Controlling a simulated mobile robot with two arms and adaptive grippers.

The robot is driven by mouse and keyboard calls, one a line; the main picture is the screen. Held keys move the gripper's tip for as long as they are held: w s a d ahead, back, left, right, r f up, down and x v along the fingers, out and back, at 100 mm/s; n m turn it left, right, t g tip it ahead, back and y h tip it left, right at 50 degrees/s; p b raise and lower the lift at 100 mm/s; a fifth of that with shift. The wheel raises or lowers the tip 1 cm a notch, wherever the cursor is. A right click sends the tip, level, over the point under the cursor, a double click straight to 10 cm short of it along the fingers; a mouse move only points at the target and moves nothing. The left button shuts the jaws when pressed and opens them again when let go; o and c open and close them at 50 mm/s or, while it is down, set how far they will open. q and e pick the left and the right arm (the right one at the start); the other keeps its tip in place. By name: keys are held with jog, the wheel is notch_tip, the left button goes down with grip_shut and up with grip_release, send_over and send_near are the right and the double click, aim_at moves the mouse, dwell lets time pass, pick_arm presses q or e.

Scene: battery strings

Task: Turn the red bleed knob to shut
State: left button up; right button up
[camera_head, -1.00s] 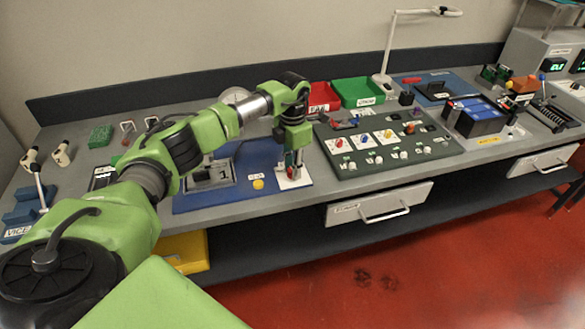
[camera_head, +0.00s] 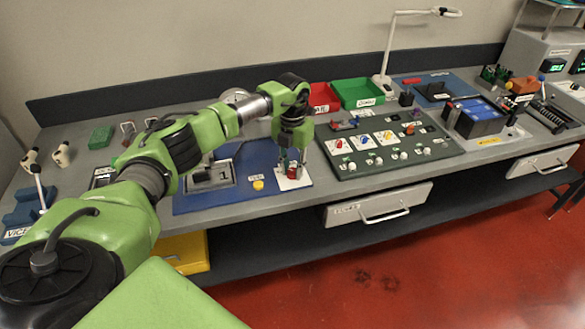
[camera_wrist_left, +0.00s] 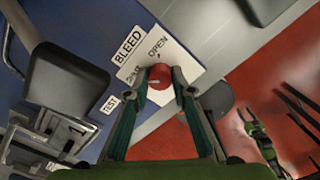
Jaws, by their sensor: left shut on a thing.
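The red bleed knob (camera_wrist_left: 159,76) sits on a white plate (camera_wrist_left: 172,46) marked BLEED, SHUT and OPEN, seen in the left wrist view. In the head view the red knob (camera_head: 292,171) shows between my fingers at the right end of the blue board (camera_head: 225,196). My left gripper (camera_wrist_left: 159,80) points down over the plate, with its fingertips on both sides of the knob, shut on it. In the head view my left gripper (camera_head: 291,168) hides part of the knob and plate. The knob's pointer direction cannot be made out.
A yellow button (camera_head: 258,185) labelled TEST lies left of the plate on the same board. A grey fixture (camera_head: 210,174) stands further left. A dark green panel with coloured knobs (camera_head: 372,164) is close on the right. Red (camera_head: 323,97) and green (camera_head: 362,91) bins stand behind.

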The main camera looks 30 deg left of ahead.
aim_at(293, 170)
pick_arm(q)
jog(key=shift+r, duration=0.1)
jog(key=o, duration=1.1)
jog(key=shift+o, duration=0.2)
notch_tip(293, 170, up, 12)
